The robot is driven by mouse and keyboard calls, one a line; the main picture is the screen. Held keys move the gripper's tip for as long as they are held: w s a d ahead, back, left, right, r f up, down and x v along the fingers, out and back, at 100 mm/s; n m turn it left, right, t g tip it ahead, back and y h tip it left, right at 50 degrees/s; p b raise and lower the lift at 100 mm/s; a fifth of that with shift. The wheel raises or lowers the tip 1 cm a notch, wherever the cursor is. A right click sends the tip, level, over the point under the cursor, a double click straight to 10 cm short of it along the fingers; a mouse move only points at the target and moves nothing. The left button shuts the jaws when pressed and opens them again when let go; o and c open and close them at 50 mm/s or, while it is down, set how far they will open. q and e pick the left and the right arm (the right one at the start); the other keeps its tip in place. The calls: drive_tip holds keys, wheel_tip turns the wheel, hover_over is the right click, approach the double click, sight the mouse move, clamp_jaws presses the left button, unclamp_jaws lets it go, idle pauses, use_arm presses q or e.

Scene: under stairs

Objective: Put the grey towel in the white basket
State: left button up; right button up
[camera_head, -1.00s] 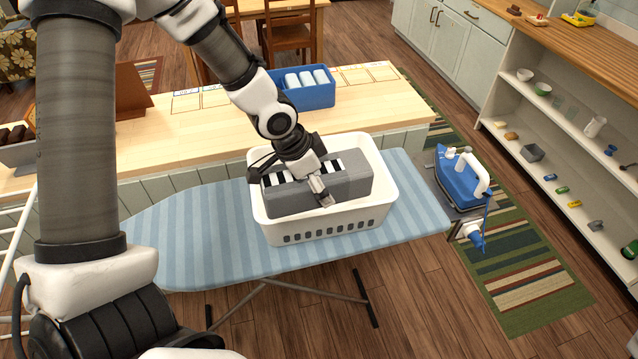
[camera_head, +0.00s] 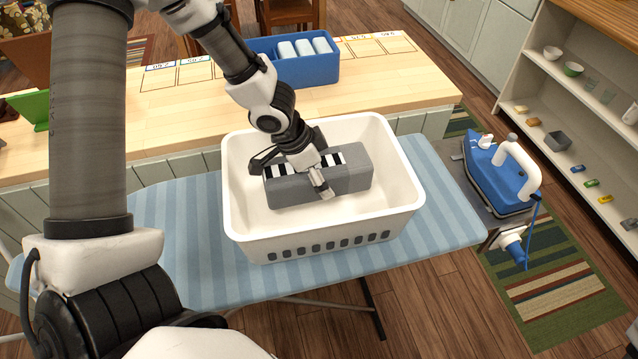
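The grey towel (camera_head: 345,182) is a folded block with a black-and-white striped band. It is inside the white basket (camera_head: 330,232), below the rim and surrounded by its walls. I cannot tell whether it touches the basket floor. The basket stands on the blue striped ironing board (camera_head: 190,250). My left gripper (camera_head: 315,170) reaches down into the basket from above and is closed around the towel. One finger shows on the towel's front side; the far finger is partly hidden.
Behind the board is a wooden counter (camera_head: 190,115) with a blue bin (camera_head: 300,70) of rolled white towels. Open shelves (camera_head: 590,130) stand at the right.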

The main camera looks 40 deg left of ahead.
sight(326, 203)
use_arm(q)
wheel_tip(326, 203, down, 7)
drive_tip(key=b, duration=0.5)
drive_tip(key=shift+r, duration=0.2)
drive_tip(key=shift+f, duration=0.2)
drive_tip(key=o, duration=1.2)
use_arm(e)
wheel_tip(326, 203, down, 7)
drive_tip(key=shift+r, duration=0.15)
use_arm(q)
drive_tip(key=shift+r, duration=0.1)
